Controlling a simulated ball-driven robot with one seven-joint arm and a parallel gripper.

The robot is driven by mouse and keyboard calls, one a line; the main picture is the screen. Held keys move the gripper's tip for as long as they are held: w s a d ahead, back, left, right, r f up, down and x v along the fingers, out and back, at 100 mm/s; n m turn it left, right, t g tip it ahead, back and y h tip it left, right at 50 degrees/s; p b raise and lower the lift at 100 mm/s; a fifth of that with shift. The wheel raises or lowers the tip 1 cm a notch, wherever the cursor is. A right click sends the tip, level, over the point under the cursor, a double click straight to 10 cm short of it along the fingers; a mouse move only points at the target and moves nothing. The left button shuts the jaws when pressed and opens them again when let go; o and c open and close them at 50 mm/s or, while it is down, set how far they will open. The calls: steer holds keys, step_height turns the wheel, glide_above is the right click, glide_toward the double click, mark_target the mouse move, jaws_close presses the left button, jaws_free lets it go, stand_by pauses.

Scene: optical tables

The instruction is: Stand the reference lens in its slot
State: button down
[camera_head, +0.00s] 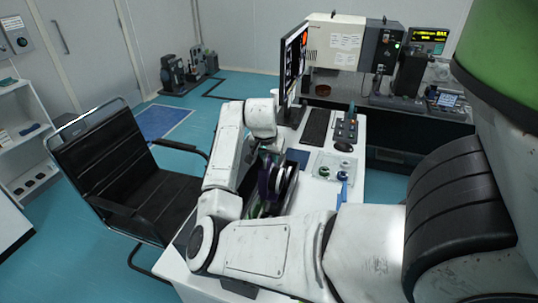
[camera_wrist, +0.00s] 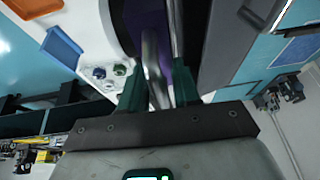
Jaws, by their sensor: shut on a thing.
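In the head view, round discs with purple and pale faces stand on edge on the white desk (camera_head: 310,195), close beside my arm. The purple one (camera_head: 265,183) looks like a lens. I cannot tell which disc is the reference lens, and the slot is hidden behind my arm. In the wrist view, my gripper (camera_wrist: 157,85) has its green fingers closed on the shiny rim of a lens (camera_wrist: 151,60), with purple glass beyond it. The lens stands roughly edge-on between the fingers. Its lower edge and any contact with a holder are not visible.
A monitor (camera_head: 293,60), keyboard (camera_head: 316,126) and control box (camera_head: 346,130) stand behind. A black chair (camera_head: 125,165) is at left.

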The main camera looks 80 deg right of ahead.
mark_target(269, 176)
steer(key=shift+f+b, duration=2.05)
steer(key=shift+f, duration=0.35)
steer(key=shift+f+b, duration=0.75)
steer(key=shift+f, duration=1.5)
jaws_free()
steer(key=shift+r+p, duration=4.1)
steer(key=shift+r, duration=0.45)
steer(key=shift+f, duration=0.1)
